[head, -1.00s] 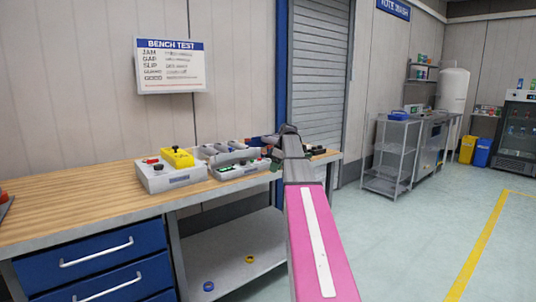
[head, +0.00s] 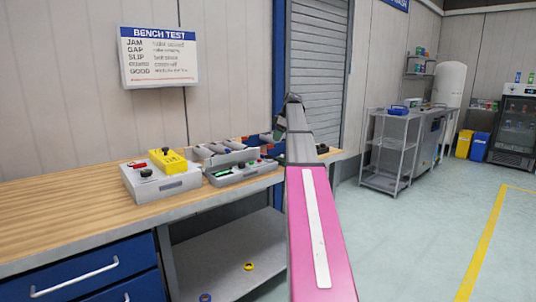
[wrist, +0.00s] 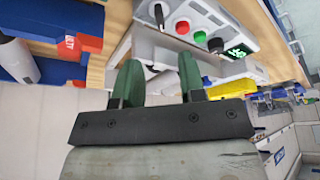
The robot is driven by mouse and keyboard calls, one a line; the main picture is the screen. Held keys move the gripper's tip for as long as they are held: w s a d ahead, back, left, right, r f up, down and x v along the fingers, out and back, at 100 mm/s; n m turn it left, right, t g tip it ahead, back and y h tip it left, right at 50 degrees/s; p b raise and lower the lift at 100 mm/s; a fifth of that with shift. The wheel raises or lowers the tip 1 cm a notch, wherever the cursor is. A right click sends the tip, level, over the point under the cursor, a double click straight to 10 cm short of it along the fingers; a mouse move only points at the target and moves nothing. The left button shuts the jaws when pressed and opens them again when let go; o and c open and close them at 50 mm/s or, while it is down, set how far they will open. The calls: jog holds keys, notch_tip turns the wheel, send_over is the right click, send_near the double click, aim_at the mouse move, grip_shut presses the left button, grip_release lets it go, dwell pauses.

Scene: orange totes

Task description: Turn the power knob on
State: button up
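A grey control box (head: 238,174) stands on the bench near its right end. In the wrist view its panel (wrist: 255,72) carries a black pointer knob (wrist: 158,14), a red button (wrist: 182,27), a green button (wrist: 199,37), a round black knob (wrist: 215,45) and a lit green display (wrist: 237,52). I cannot read which knob is the power knob. My gripper (wrist: 160,75) is open, its two green fingers apart with nothing between them. It is short of the panel and not touching a knob. In the head view my gripper (head: 279,133) is small and partly hidden by my arm.
On the wooden bench (head: 60,205), a second grey box (head: 172,186) with a yellow block (head: 168,161) stands left of the control box. Rollers (head: 222,152) stand behind it. A blue and red item (wrist: 75,35) shows in the wrist view. The floor at right is clear.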

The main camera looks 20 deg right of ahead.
aim_at(269, 157)
jog(key=x, duration=1)
grip_shut()
